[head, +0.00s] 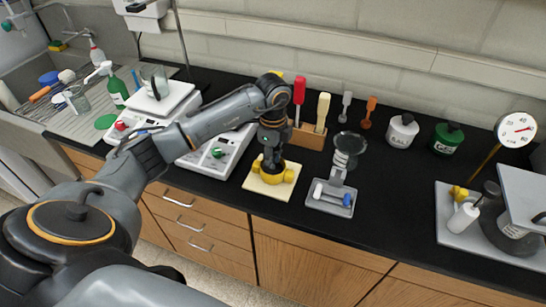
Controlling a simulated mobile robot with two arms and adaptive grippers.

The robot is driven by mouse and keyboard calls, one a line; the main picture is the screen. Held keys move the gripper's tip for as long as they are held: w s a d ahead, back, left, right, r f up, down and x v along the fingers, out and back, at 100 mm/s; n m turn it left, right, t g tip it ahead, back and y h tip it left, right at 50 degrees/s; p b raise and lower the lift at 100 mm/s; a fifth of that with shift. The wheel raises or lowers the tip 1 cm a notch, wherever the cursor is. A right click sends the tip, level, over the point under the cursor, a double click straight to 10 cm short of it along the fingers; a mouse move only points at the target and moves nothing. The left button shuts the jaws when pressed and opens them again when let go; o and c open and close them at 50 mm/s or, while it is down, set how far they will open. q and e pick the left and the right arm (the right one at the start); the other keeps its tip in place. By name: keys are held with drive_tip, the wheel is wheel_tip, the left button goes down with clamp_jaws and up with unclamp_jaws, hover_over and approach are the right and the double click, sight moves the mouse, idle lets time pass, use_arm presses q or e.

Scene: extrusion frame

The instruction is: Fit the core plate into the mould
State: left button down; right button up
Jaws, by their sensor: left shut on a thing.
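A yellow, round-sided part with stubby lugs, which looks like the mould (288,175), sits on a square cream mat (270,191) near the middle of the bench. My left gripper (271,163) points down right over it, with its fingers low against its middle. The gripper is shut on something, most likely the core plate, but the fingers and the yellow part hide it. I cannot tell how far it is inside the mould. My right gripper is not in view.
A wooden block (306,138) with upright tools stands behind. White instruments (226,157) are to the left.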

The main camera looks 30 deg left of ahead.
use_arm(q)
drive_tip(key=c, duration=0.9)
unclamp_jaws()
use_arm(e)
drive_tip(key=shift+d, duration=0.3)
use_arm(q)
drive_tip(key=shift+r, duration=0.15)
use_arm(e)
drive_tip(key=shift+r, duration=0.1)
use_arm(q)
wheel_tip(320, 180, up, 7)
drive_tip(key=p, duration=0.5)
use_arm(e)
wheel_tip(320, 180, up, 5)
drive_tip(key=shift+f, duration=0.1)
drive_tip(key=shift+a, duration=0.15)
